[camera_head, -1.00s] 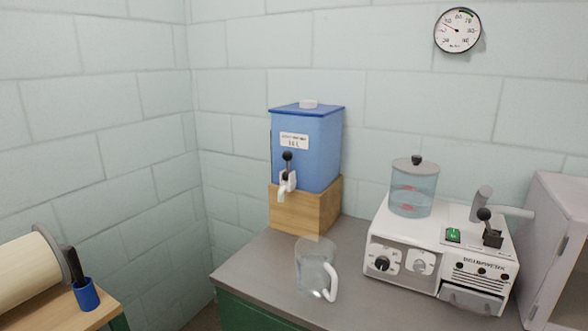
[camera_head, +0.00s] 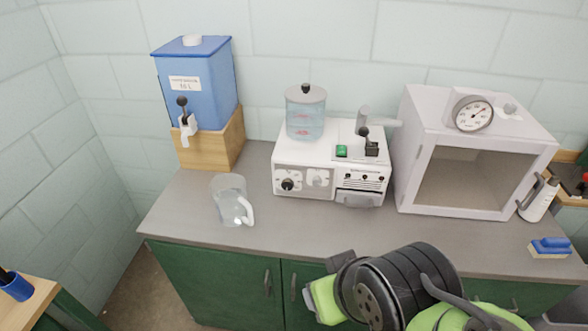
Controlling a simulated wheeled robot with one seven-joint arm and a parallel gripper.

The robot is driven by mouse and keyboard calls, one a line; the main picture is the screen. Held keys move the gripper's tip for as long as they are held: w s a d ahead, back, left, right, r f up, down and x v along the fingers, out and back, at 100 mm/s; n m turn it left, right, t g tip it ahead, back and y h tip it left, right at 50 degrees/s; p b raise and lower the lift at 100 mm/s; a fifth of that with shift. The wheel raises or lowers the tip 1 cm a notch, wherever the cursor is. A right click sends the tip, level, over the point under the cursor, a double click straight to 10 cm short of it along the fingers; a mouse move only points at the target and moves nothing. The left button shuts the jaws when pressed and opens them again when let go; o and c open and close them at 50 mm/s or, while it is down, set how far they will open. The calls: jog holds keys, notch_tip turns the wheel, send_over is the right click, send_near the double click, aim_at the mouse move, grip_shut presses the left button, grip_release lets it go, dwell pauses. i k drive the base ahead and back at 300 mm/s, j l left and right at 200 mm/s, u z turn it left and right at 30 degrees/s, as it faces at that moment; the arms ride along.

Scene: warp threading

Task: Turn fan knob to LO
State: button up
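A white machine (camera_head: 300,165) stands on the grey counter, with a clear lidded tank (camera_head: 305,112) on top. Its front panel has two round dials at the left: a black knob (camera_head: 288,184) on the left and a pale knob (camera_head: 319,180) on the right. The lettering is too small to read, so I cannot tell which is the fan knob or where it points. Green and black links of my arm show at the bottom right, below and apart from the machine. No gripper fingers can be made out.
A glass jug (camera_head: 229,200) stands on the counter (camera_head: 290,222) left of the machine. A blue dispenser (camera_head: 205,85) sits on a wooden block behind it. A white open-fronted cabinet (camera_head: 410,150) with a gauge (camera_head: 473,113) stands right of the machine.

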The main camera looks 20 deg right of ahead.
aim_at(317, 180)
jog(key=j+u, duration=0.25)
jog(key=u, duration=0.15)
jog(key=i+j+u, duration=0.1)
jog(key=u, duration=0.25)
jog(key=i+j+u, duration=0.1)
jog(key=j+u, duration=0.3)
